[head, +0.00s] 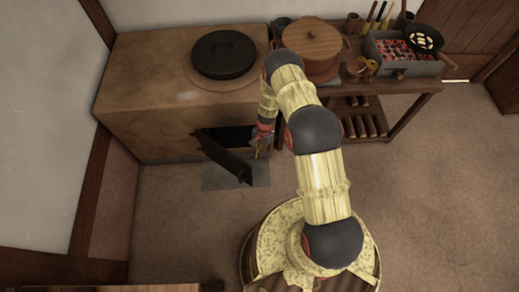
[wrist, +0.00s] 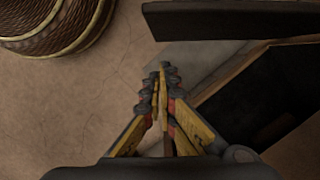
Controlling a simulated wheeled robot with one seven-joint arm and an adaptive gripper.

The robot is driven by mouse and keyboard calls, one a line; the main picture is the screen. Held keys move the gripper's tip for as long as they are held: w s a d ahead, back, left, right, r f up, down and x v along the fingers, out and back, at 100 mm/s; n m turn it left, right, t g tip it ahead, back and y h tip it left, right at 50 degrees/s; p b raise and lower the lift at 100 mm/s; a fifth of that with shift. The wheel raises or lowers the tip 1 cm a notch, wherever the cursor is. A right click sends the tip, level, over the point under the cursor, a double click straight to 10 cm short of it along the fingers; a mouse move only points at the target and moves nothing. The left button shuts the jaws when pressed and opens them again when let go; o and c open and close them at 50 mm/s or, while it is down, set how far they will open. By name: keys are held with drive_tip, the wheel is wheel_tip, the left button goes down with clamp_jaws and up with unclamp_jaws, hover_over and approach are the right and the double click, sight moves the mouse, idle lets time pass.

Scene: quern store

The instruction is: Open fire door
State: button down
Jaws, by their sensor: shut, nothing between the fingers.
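The clay stove (head: 150,110) stands at the back left with a dark firebox opening (head: 232,134) in its front. The black fire door (head: 228,162) stands swung out from the stove front, its free end over the grey floor plate. In the wrist view the fire door (wrist: 235,20) is a dark bar across the top right, and the opening (wrist: 270,90) lies at the right. My gripper (head: 257,153) is beside the opening, to the right of the door in the head view. In the wrist view my gripper (wrist: 161,72) is shut and empty, apart from the door.
A wooden bench (head: 395,87) to the right holds a large lidded pot (head: 312,45) and a brazier (head: 405,55) with a pan. A grey plate (head: 215,178) lies before the stove. The floor at right is clear.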

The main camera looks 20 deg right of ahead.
drive_tip(key=s+a, duration=0.1)
drive_tip(key=s+a+f+b, duration=0.1)
drive_tip(key=a, duration=0.1)
drive_tip(key=shift+s+a, duration=0.15)
drive_tip(key=shift+a, duration=0.15)
